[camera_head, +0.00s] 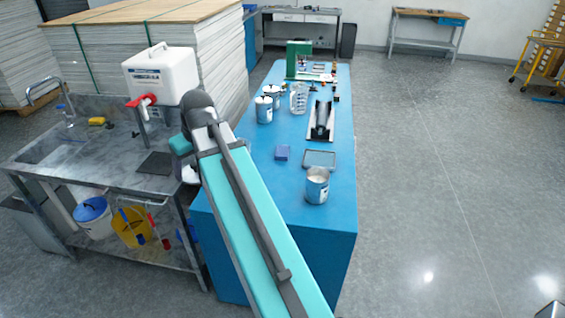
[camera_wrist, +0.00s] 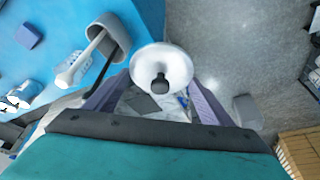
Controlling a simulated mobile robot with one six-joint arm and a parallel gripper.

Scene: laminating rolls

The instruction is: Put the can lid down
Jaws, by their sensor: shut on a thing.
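In the wrist view a round white lid (camera_wrist: 180,66) with a dark knob at its middle sits between the fingers of my gripper (camera_wrist: 157,100). The gripper is shut on this lid. In the head view my arm hides most of the gripper, off the left side of the blue table. An open can (camera_head: 317,188) with a pale top stands near the table's front right corner. Two more cans, one nearer (camera_head: 264,111) and one farther (camera_head: 272,92), stand at the table's left side.
The blue table (camera_head: 240,205) also holds a small blue block (camera_head: 282,152), a grey tray (camera_head: 319,159), a dark roller device (camera_head: 321,121) and a clear beaker (camera_head: 298,97). Left of it stands a sink bench (camera_head: 80,173) with a white jug (camera_head: 165,75). The near left tabletop is bare.

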